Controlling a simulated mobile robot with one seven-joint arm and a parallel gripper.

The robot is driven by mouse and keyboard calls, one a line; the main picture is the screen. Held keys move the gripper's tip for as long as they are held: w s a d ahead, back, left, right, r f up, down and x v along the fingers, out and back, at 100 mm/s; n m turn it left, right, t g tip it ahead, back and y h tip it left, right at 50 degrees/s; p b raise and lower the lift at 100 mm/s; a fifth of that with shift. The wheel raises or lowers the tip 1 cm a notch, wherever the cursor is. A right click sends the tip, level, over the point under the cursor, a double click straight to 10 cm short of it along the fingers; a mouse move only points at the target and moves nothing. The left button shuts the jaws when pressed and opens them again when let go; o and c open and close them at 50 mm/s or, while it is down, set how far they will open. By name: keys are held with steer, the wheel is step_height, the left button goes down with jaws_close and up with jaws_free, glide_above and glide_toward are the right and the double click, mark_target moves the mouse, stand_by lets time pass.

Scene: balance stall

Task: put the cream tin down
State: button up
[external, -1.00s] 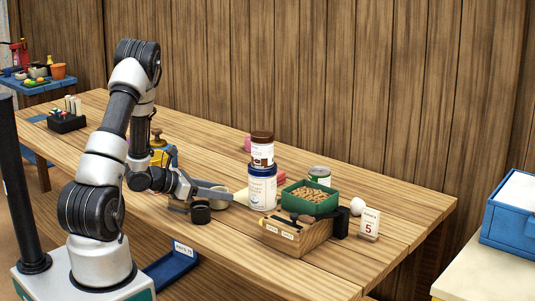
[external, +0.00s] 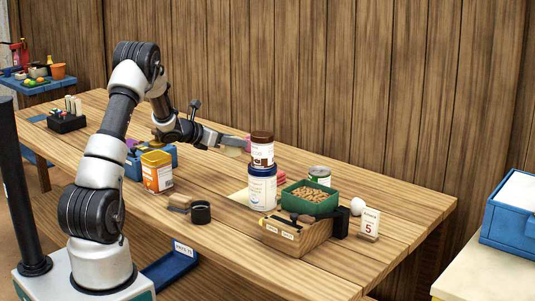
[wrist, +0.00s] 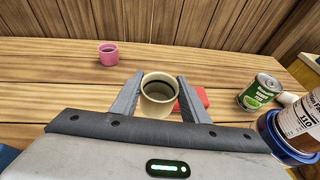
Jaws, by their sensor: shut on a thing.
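The cream tin (wrist: 160,97) is an open, cup-like round tin, seen from above in the wrist view with its dark inside showing. My gripper (wrist: 159,88) is shut on it, one finger on each side. In the external view my gripper (external: 240,143) is over the back part of the table, left of the stacked tins, and the cream tin (external: 233,152) shows only partly at the fingers. I cannot tell whether its bottom touches the table.
A pink cup (wrist: 108,54) stands farther back on the left. A red thing (wrist: 203,97) lies by the right finger. A green can (wrist: 260,91) and stacked brown-lidded (external: 262,153) and white (external: 262,190) tins stand to the right. The table between the pink cup and green can is mostly clear.

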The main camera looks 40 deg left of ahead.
steer(key=w+a+r+n+y, duration=0.1)
steer(key=w+a+y, duration=0.15)
steer(key=w, duration=0.35)
steer(key=shift+n+h, duration=0.3)
steer(key=shift+h, duration=0.05)
steer(key=f, duration=0.1)
steer(key=f+b, duration=0.1)
steer(key=f, duration=0.1)
steer(key=f+b, duration=0.1)
steer(key=f, duration=0.1)
steer(key=shift+w+a, duration=0.35)
steer(key=shift+a, duration=0.05)
steer(key=shift+f+b, duration=0.6)
steer(key=shift+f, duration=1.6)
steer(key=shift+f+b, duration=0.25)
steer(key=shift+b, duration=0.05)
steer(key=o, duration=1.1)
steer(key=shift+o, duration=0.2)
steer(key=shift+r, duration=0.15)
